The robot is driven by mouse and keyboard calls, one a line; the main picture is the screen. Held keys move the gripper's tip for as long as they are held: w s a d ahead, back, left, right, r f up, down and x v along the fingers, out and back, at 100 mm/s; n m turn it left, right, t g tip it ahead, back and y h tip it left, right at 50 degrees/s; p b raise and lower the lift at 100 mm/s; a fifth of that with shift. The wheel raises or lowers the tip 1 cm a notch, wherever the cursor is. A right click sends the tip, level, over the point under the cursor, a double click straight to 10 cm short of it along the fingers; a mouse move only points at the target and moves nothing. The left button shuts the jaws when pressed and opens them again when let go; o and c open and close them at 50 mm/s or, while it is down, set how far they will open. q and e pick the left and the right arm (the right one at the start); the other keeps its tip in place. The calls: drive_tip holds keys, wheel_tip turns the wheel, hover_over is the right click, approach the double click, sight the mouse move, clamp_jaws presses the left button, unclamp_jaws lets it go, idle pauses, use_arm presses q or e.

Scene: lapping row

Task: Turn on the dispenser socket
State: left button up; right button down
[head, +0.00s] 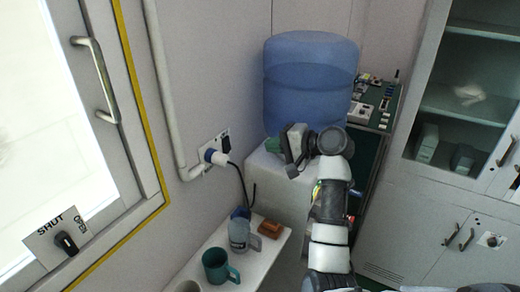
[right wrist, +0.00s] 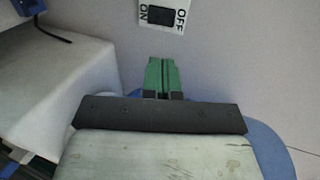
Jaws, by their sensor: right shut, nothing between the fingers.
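The dispenser socket (head: 213,152) is a pale plate on the left wall, with a black rocker switch (head: 226,143) at its right end. My left gripper is not in view.
The dispenser's blue water bottle (head: 309,85) stands close behind my right gripper, on the white body (head: 270,183). A black cable (head: 241,185) hangs from the plug. A glass-fronted cabinet (head: 463,120) is at right.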

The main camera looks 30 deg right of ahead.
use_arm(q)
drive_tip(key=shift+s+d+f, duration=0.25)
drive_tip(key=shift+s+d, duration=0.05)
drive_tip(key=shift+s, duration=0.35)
use_arm(e)
drive_tip(key=shift+s+d+r, duration=0.1)
drive_tip(key=shift+s+r, duration=0.1)
drive_tip(key=shift+s, duration=0.1)
